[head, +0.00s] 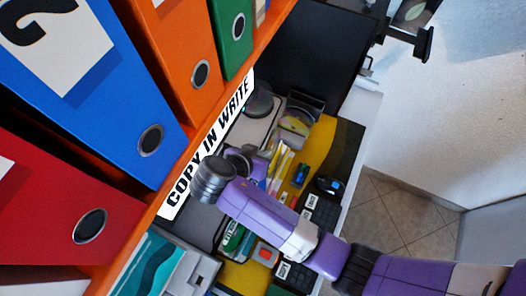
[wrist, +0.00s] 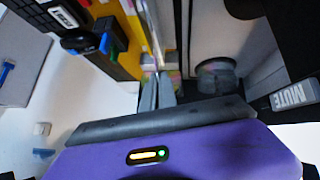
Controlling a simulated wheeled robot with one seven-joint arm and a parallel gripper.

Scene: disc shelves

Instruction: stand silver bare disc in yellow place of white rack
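My gripper (wrist: 157,77) has its two pale grey fingers close together in the wrist view. A thin shiny edge, which looks like the silver disc (wrist: 155,38) seen edge-on, runs up from between the fingertips. In the head view my purple wrist hides the fingers and most of the disc. A group of white and yellow upright strips, which looks like the white rack (head: 279,171), stands just right of my wrist in the head view. The disc's edge is close beside these strips; I cannot tell whether it is inside a place.
Large binders (head: 151,139) fill an orange shelf (head: 153,207) at the left. A dark round object (head: 258,103) stands on a pale plate behind my wrist. A grey holder (head: 305,103), a blue item (head: 301,175) and black boxes crowd the desk. Open floor (head: 400,215) lies right.

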